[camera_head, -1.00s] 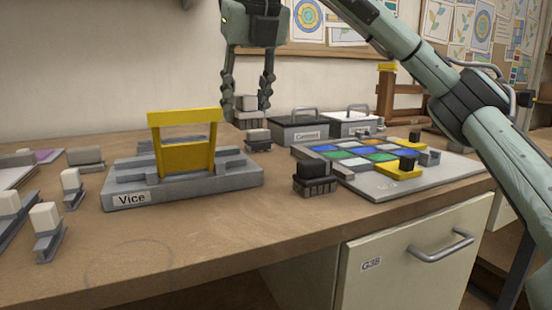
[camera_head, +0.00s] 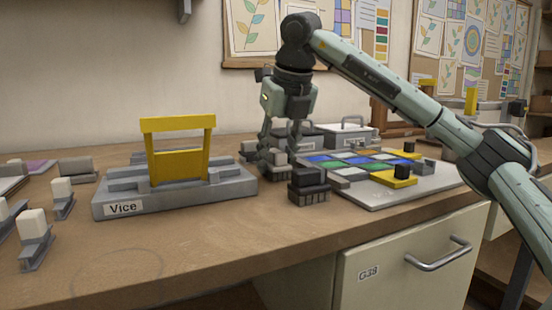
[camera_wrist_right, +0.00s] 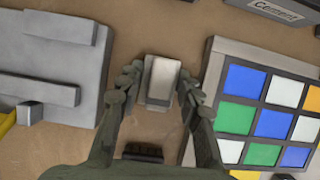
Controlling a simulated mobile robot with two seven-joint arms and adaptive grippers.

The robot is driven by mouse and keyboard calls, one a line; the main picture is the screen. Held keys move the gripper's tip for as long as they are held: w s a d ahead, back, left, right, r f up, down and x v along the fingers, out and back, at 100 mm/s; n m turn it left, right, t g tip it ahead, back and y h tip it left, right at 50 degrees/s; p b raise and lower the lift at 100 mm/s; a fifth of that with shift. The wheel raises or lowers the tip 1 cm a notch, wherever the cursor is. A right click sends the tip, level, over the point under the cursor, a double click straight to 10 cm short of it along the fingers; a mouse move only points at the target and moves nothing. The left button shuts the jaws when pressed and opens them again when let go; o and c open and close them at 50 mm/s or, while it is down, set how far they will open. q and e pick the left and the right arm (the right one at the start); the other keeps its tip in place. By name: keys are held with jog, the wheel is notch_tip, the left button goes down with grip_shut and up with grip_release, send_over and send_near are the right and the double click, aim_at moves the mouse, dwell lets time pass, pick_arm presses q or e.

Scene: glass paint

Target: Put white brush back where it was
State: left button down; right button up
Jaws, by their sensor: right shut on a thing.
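The white brush (camera_wrist_right: 161,80), a small block with a pale top, is between the fingers of my right gripper (camera_wrist_right: 160,88) in the right wrist view. In the head view my right gripper (camera_head: 278,152) is low over the bench, between the vice and the glass panel, shut on the white brush (camera_head: 278,158). The fingers partly cover it there. I cannot tell whether its underside touches the bench. My left gripper is not in view.
A grey vice (camera_head: 215,189) with a yellow frame stands to the left. A black-topped brush (camera_head: 308,179) sits just in front of my gripper. The coloured glass panel (camera_head: 345,160) is on the right, with lidded containers (camera_head: 352,135) behind.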

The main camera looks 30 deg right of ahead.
jog(key=shift+f, duration=0.15)
jog(key=o, duration=1.2)
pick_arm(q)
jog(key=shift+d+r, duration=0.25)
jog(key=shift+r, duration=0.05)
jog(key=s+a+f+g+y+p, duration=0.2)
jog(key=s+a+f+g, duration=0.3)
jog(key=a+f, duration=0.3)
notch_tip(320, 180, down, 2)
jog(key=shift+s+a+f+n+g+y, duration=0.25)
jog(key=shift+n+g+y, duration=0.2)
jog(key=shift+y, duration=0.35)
pick_arm(e)
jog(key=v, duration=1.2)
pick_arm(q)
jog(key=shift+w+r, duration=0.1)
